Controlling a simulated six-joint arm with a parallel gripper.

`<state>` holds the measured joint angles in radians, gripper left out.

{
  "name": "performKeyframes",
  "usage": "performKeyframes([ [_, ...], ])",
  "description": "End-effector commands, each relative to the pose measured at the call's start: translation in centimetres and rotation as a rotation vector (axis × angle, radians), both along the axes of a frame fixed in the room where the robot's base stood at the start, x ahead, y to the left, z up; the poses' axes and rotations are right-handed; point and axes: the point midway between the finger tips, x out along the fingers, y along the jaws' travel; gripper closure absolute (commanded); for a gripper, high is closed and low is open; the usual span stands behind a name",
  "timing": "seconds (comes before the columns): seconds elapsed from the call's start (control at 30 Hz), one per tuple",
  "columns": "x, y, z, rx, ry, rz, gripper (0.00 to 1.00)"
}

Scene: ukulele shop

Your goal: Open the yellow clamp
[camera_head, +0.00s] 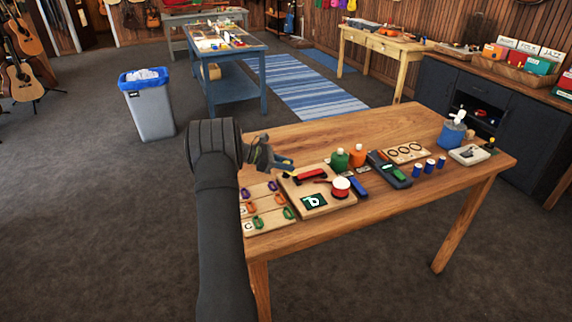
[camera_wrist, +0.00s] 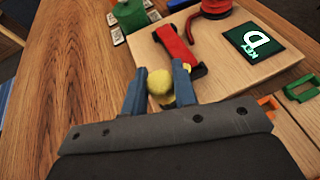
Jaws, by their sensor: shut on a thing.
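A yellow piece, seemingly the yellow clamp, sits between the two blue fingers of my gripper (camera_wrist: 159,76) in the wrist view (camera_wrist: 160,84). The fingers close on its sides; much of it is hidden by the gripper body, and I cannot tell whether its jaws are open. In the head view my gripper (camera_head: 281,162) is above the back left of the wooden table. A red clamp-like piece (camera_wrist: 178,45) lies on the pale wooden board (camera_wrist: 143,37) just beyond the fingertips; it also shows in the head view (camera_head: 311,174).
The board also bears a red round piece (camera_head: 341,187) and a dark green card (camera_head: 314,201). A tray of coloured clips (camera_head: 265,226) is at the left. A green bottle (camera_head: 339,160), orange bottle (camera_head: 357,155) and dark device (camera_head: 389,170) stand right. The table's front right is clear.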

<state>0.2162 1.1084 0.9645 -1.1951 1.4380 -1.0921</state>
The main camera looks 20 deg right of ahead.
Motion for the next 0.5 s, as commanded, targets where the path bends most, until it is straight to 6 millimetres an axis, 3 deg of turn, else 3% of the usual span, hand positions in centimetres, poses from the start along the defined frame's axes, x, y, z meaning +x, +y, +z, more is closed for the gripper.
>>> performKeyframes([
  [0.5, 0.07, 0.05, -0.14, 0.001, 0.000, -0.366, 0.97],
])
